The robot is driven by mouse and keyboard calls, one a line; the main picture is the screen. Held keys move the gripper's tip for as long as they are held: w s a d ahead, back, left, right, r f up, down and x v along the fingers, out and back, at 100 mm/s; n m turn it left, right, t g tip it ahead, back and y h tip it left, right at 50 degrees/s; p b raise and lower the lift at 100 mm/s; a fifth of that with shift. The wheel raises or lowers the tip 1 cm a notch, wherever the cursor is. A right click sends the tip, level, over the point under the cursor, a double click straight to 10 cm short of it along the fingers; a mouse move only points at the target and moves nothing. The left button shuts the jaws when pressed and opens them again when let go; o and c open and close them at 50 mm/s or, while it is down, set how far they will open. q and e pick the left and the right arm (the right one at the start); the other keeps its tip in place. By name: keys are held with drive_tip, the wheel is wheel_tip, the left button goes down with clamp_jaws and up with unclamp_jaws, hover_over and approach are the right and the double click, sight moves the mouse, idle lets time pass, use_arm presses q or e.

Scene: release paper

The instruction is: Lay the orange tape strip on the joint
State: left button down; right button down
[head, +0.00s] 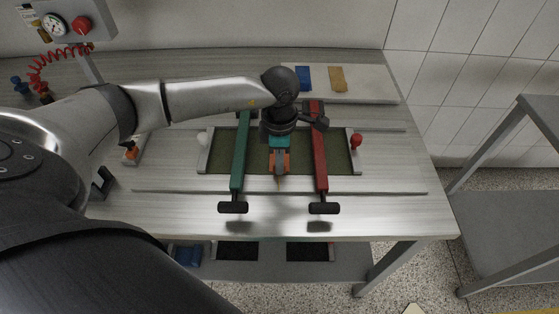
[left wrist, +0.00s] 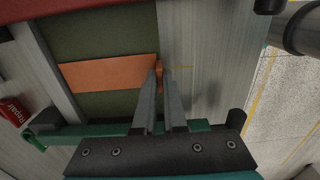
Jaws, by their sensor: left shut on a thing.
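The orange tape strip (left wrist: 105,73) stretches across the dark green sheet (left wrist: 95,35) in the left wrist view. My left gripper (left wrist: 165,75) is shut on its right end, at the sheet's edge. In the head view my left gripper (head: 280,172) points down between the green clamp bar (head: 239,160) and the red clamp bar (head: 320,155), with the orange strip (head: 286,157) partly hidden behind its fingers. The joint is not visible; I cannot tell whether the strip touches the sheet along its length. My right gripper is not in view.
A pale board (head: 370,84) at the back holds a blue piece (head: 304,77) and an ochre piece (head: 338,79). The clamp handles (head: 324,208) stick out toward the table's front edge. The table (head: 400,170) is clear at right.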

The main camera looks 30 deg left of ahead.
use_arm(q)
drive_tip(key=c, duration=0.9)
unclamp_jaws()
drive_tip(key=shift+r, duration=0.15)
wheel_tip(320, 180, up, 15)
drive_tip(key=shift+p, duration=0.55)
drive_tip(key=shift+s, duration=0.1)
